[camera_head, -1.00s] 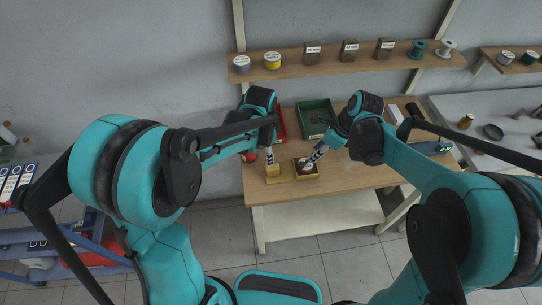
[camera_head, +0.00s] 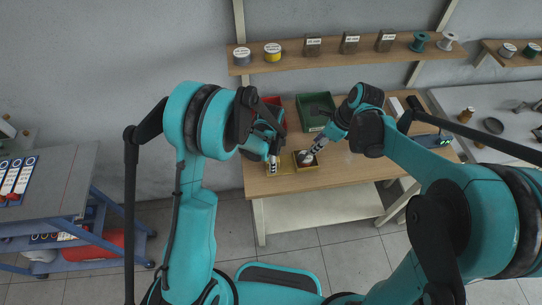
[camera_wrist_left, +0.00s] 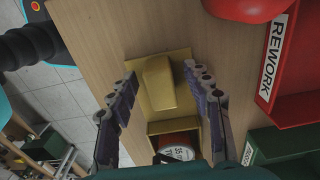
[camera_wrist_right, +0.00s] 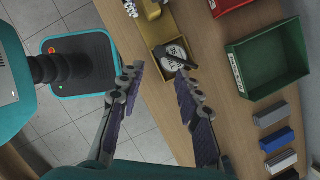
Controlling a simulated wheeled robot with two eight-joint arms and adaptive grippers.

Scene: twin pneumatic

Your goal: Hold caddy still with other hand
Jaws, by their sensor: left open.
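The yellow caddy (camera_wrist_left: 183,65) sits near the front edge of the wooden table, with a raised block (camera_wrist_left: 160,85) on one end and a box compartment at the other. A round labelled item with a red side (camera_wrist_left: 177,150) sits in the compartment; it also shows in the right wrist view (camera_wrist_right: 170,60). My left gripper (camera_wrist_left: 165,82) is open, its fingers apart on either side of the block; I cannot tell whether they touch it. My right gripper (camera_wrist_right: 160,76) is open, pointing at the compartment, with nothing visibly clamped between its fingers. It also shows in the head view (camera_head: 317,147).
A red bin (camera_wrist_left: 300,75) labelled REWORK and a green bin (camera_wrist_right: 238,72) stand behind the caddy. A round red object (camera_wrist_left: 245,8) lies near the red bin. Several small blocks (camera_wrist_right: 277,140) lie right of the green bin. The table front is clear.

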